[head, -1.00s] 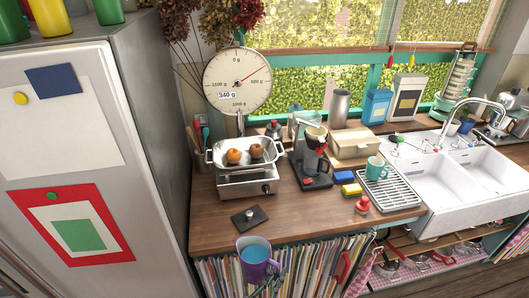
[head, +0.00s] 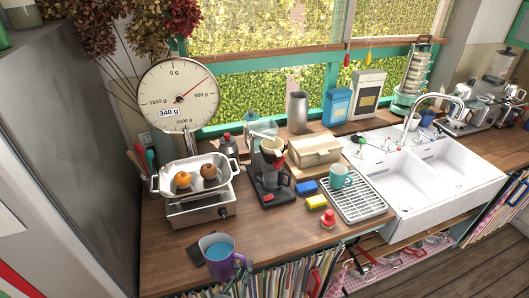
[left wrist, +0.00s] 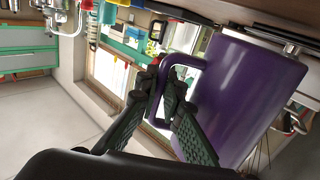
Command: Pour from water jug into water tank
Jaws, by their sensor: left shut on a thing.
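The purple water jug (head: 222,261), with blue water (head: 217,247) inside, is upright at the counter's front edge. My left gripper (head: 243,272) is shut on its handle, on the jug's right side. In the left wrist view the jug (left wrist: 238,95) is large at the right, and my left gripper (left wrist: 168,88) has its fingers around the purple handle. The coffee maker (head: 268,185) stands farther back on the counter. A clear container behind it (head: 262,126) looks like the water tank, partly hidden by the machine. My right gripper is not in view.
A scale (head: 178,95) with fruit in its pan stands left of the coffee maker. A yellow sponge (head: 316,201), a red-knobbed object (head: 328,218) and a drying rack (head: 365,205) lie to the right. The wooden counter (head: 265,228) is clear between jug and coffee maker.

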